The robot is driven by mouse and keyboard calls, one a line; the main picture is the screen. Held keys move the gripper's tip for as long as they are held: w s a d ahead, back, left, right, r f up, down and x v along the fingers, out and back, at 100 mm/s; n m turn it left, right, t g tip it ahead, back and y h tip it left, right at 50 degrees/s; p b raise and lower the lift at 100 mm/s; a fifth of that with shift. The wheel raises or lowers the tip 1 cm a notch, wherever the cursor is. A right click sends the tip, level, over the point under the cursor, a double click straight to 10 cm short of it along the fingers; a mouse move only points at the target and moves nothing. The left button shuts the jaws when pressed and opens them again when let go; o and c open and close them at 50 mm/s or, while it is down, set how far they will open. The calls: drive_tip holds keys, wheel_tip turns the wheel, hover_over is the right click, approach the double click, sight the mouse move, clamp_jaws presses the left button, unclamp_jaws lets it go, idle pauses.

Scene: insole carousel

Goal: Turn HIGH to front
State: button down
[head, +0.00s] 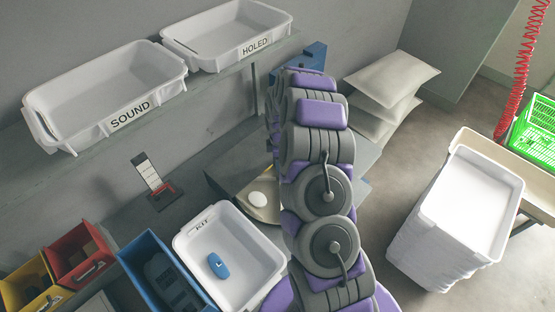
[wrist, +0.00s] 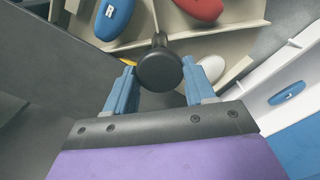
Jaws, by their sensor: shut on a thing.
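The carousel (wrist: 225,50) fills the upper part of the wrist view, with cream dividers between its compartments. A blue insole (wrist: 113,15), a red insole (wrist: 200,8) and a white piece (wrist: 211,67) lie in it. My gripper (wrist: 158,72) has its blue fingers on either side of a round black knob (wrist: 160,70) and is shut on it. In the head view my arm hides most of the carousel (head: 240,185); a white oval piece (head: 257,200) shows on it. I cannot read a HIGH label in either view.
A white kit tray (head: 190,243) holding a blue insole (head: 218,265) stands beside the carousel. SOUND (head: 45,100) and HOLED (head: 225,62) bins sit on the shelf. Yellow, red and blue bins are lower left. Stacked white trays (head: 435,240) stand right, with open floor between.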

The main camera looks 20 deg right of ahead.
drive_tip(key=shift+w+r, duration=0.2)
drive_tip(key=c, duration=0.8)
unclamp_jaws()
drive_tip(key=o, duration=0.4)
drive_tip(key=shift+s+d+f, duration=0.1)
wheel_tip(320, 180, up, 17)
drive_tip(key=shift+r, duration=0.15)
